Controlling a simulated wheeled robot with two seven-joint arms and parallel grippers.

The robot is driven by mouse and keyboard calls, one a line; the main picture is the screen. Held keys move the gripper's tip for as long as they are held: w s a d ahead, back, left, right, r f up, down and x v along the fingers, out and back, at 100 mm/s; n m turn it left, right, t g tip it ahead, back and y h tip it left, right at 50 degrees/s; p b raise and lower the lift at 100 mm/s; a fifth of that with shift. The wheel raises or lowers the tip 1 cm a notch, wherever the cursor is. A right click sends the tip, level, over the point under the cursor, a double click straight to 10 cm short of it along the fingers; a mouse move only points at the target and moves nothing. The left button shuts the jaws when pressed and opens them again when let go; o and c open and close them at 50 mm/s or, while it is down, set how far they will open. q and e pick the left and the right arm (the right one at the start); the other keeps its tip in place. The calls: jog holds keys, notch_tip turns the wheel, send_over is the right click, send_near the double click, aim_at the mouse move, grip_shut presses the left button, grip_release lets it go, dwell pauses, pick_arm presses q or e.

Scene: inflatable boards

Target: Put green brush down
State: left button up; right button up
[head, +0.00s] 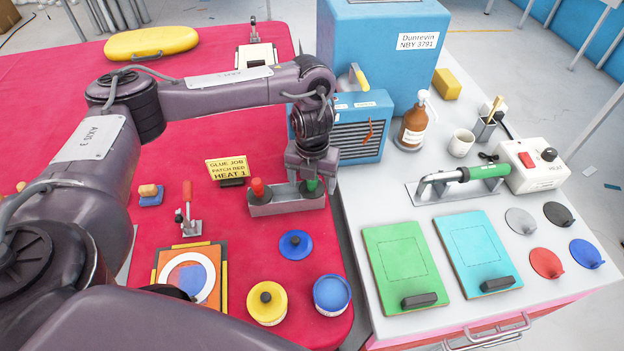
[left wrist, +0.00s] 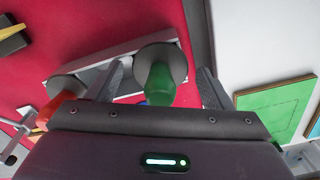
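The green brush (head: 311,187) stands in the right part of a grey metal holder (head: 275,208) on the red-topped table. My left gripper (head: 313,176) is low over it, pointing down. In the left wrist view, the green handle (left wrist: 160,82) with its grey collar is between the two spread fingers (left wrist: 163,88), with a gap on each side, so the gripper is open. The brush's lower end is hidden in the holder. A red-handled brush (head: 257,188) stands in the holder's left part. My right gripper is not in view.
A yellow sign (head: 226,168) stands left of the holder. A blue lidded pot (head: 332,295), yellow pot (head: 267,303) and blue lid (head: 296,245) lie in front. A blue heater box (head: 360,148) is close at the right. The white bench (head: 375,205) holds boards and a heat tool (head: 460,175).

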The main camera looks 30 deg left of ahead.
pick_arm(q)
jog(key=shift+f, duration=0.1)
jog(key=shift+r+p, duration=0.35)
jog(key=shift+r, duration=0.2)
notch_tip(320, 180, up, 11)
jog(key=shift+w+f+p, duration=0.15)
jog(key=shift+f+p, duration=0.05)
jog(key=shift+p, duration=0.95)
jog(key=shift+r, duration=0.75)
